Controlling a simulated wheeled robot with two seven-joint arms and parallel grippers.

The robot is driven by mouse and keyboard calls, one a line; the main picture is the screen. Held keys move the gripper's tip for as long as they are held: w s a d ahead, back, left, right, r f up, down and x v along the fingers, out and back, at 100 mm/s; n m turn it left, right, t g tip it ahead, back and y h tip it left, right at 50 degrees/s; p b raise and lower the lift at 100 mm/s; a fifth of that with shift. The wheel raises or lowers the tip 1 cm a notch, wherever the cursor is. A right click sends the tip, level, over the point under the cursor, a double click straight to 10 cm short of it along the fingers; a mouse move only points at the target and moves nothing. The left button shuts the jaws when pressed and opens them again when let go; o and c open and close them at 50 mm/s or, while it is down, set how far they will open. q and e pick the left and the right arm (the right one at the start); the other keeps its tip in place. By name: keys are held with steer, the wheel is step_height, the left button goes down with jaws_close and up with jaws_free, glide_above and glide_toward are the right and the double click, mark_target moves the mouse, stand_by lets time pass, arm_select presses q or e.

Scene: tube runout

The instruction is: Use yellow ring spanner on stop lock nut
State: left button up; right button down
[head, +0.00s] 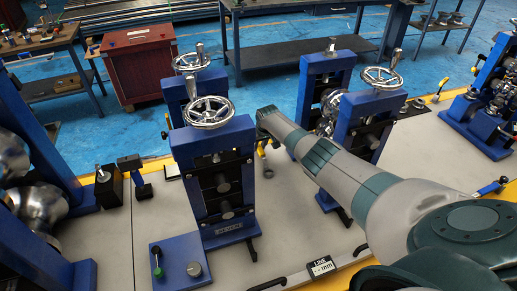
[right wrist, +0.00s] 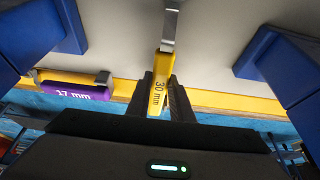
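The yellow ring spanner (right wrist: 158,92), marked 30 mm, lies between the fingers of my right gripper (right wrist: 165,88) in the right wrist view. Both fingers look close against its handle, and its grey shank reaches away over the pale bed. In the head view my right arm ends beside the middle roll stand, and its fingertips are hidden or too small to tell. A small yellow handle with a grey end (head: 263,150) shows just below it. I cannot pick out the stop lock nut for certain. My left gripper is not in view.
A blue roll stand (head: 208,150) with a handwheel stands left of the arm's end; another (head: 366,125) stands to its right. A purple 17 mm spanner (right wrist: 75,90) lies along the yellow edge. A blue control box (head: 180,263) sits in front. A black block (head: 108,187) stands left.

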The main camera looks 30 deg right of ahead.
mark_target(259, 147)
steer(key=shift+r, duration=0.1)
step_height(259, 147, up, 10)
stand_by(0.9)
steer(key=c, duration=2.2)
jaws_free()
jaws_close()
steer(key=shift+c, duration=1)
jaws_free()
jaws_close()
